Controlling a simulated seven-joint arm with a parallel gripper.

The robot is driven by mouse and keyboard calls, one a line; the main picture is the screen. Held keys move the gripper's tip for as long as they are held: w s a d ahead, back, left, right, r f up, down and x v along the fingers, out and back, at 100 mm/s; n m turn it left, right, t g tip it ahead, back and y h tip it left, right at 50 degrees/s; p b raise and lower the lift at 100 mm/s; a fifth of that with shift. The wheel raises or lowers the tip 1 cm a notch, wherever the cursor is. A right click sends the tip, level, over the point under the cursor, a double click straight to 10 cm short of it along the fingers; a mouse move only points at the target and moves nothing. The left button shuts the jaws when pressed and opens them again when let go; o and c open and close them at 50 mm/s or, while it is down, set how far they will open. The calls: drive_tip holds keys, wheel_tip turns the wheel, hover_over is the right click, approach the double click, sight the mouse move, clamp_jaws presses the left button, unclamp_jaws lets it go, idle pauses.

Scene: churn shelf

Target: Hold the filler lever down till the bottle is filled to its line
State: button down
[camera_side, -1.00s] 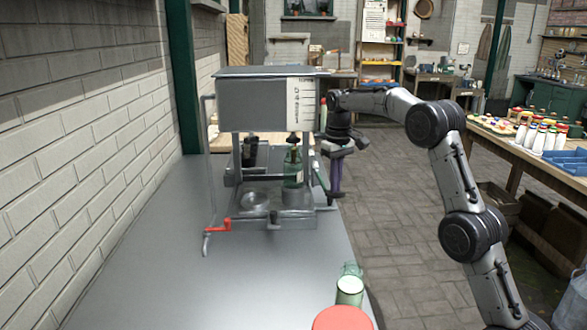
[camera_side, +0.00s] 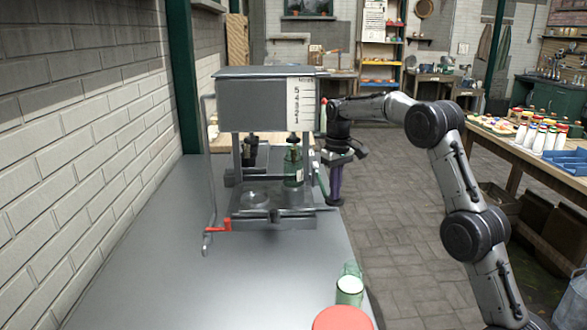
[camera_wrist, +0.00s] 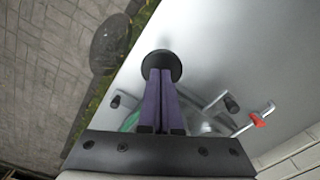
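The filler has a grey tank (camera_side: 265,103) with a number scale on its right front. A green-tinted bottle (camera_side: 293,168) stands upright under its spout; I cannot make out the liquid level or line. A dark round knob (camera_side: 335,200), seemingly the filler lever's end, is at the right of the frame. It also shows in the wrist view (camera_wrist: 161,66). My gripper (camera_side: 335,194) points straight down over the knob, its purple fingers (camera_wrist: 160,88) together. The tips seem to touch the knob's top; they hide part of it.
A red-handled tap (camera_side: 226,225) is at the filler's left front. The counter (camera_side: 175,265) is clear at front left. A brick wall borders it on the left.

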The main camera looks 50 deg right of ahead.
sight(335, 205)
drive_tip(key=shift+s+a+f, duration=0.1)
drive_tip(key=shift+f, duration=1.25)
drive_tip(key=shift+s+f, duration=0.1)
drive_tip(key=shift+a+f, duration=0.1)
drive_tip(key=shift+f, duration=0.65)
drive_tip(key=shift+f, duration=0.95)
idle(4.8)
